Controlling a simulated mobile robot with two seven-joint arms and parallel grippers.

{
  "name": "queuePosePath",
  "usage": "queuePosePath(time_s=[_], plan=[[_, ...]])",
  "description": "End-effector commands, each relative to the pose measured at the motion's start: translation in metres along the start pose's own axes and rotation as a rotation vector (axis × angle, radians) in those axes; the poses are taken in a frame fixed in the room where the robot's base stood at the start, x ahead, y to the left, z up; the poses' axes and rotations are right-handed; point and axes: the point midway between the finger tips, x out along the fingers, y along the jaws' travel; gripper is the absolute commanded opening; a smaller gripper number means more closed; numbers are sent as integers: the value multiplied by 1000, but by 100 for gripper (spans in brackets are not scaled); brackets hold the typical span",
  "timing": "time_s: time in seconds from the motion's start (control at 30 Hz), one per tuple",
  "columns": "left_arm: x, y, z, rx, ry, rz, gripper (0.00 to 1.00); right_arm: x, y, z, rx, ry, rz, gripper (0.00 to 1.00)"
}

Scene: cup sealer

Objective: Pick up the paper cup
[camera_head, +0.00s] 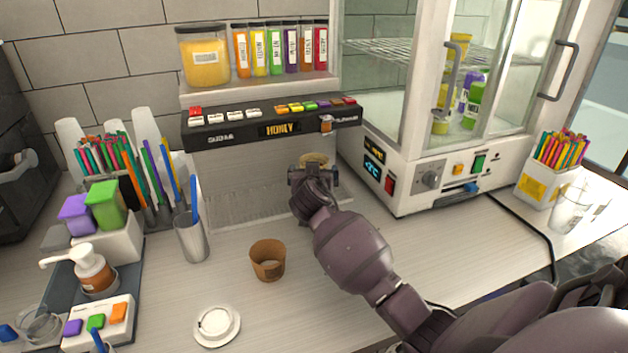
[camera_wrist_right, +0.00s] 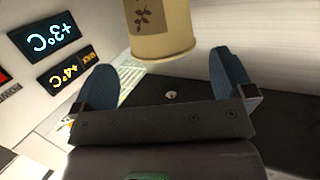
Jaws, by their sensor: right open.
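The paper cup (camera_head: 316,159) stands under the dispenser, mostly hidden behind my right gripper (camera_head: 312,174) in the head view; only its tan upper part shows. Gaps show between the cup and both fingers. My left gripper is not in view.
The dispenser (camera_head: 222,137) stands behind the cup, and a glass-fronted cabinet (camera_head: 405,178) is to its right. A brown open cup or sleeve (camera_head: 267,262) and a white lid (camera_head: 217,325) are on the counter in front. A metal straw holder (camera_head: 192,240) stands at left.

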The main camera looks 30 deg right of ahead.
Motion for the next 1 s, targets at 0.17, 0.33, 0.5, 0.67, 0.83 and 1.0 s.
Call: queuePosePath(time_s=[0.17, 0.33, 0.5, 0.67, 0.83, 1.0], plan=[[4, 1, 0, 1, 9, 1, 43, 15, 0, -4, -1, 2, 1, 100], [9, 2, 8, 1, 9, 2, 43, 39, -1, -5, -2, 0, 0, 100], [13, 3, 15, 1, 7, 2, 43, 52, -1, -5, -1, -2, 0, 100], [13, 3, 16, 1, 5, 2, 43, 53, -1, -8, 1, -1, 0, 100], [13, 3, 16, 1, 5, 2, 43, 53, -1, -8, 1, -1, 0, 91], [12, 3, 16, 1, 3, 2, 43, 53, -1, -8, 1, -1, 0, 65]])
